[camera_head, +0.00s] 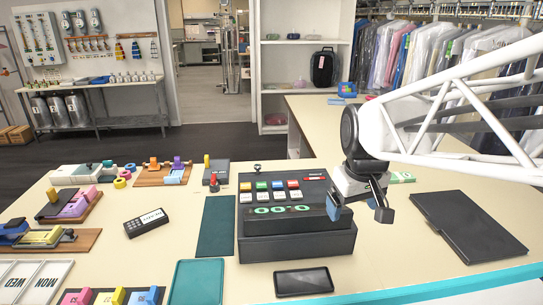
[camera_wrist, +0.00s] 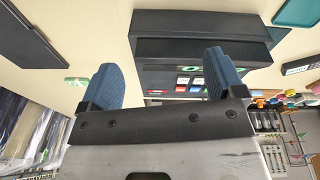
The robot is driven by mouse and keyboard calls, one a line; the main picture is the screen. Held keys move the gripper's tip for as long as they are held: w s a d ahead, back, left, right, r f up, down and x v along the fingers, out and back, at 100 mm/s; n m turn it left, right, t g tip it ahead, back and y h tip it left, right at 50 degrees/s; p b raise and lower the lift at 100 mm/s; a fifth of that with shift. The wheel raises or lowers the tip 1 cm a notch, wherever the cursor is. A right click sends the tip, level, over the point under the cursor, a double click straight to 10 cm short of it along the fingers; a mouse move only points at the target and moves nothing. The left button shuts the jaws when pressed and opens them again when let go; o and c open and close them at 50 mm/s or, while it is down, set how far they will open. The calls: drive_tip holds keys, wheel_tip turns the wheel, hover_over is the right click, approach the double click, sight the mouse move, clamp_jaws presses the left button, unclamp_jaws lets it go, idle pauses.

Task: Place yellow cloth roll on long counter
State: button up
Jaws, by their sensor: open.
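My gripper (camera_head: 360,203) is open and empty above the counter, beside the right edge of the black cash register (camera_head: 297,218). Its two blue-padded fingers stand apart in the wrist view (camera_wrist: 160,82), with nothing between them. No thing is clearly a yellow cloth roll. Small yellow round pieces (camera_head: 130,167) lie at the back left of the counter, too small to identify, far from my gripper. The long pale counter (camera_head: 395,250) runs across the front. Another pale counter top (camera_head: 335,118) extends behind it.
A black flat folder (camera_head: 467,225) lies at right and a dark tablet (camera_head: 303,281) in front of the register. A card terminal (camera_head: 146,222), a teal tray (camera_head: 196,282) and several coloured blocks crowd the left. Bagged garments (camera_head: 440,55) hang at back right.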

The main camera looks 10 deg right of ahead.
drive_tip(key=s+a+f+m, duration=0.1)
drive_tip(key=s+f, duration=0.1)
drive_tip(key=s, duration=0.4)
drive_tip(key=s+a+f+m, duration=0.1)
drive_tip(key=s+a, duration=0.1)
drive_tip(key=s, duration=0.5)
drive_tip(key=shift+a+f+t, duration=0.2)
drive_tip(key=shift+f+t, duration=0.1)
drive_tip(key=shift+f, duration=0.05)
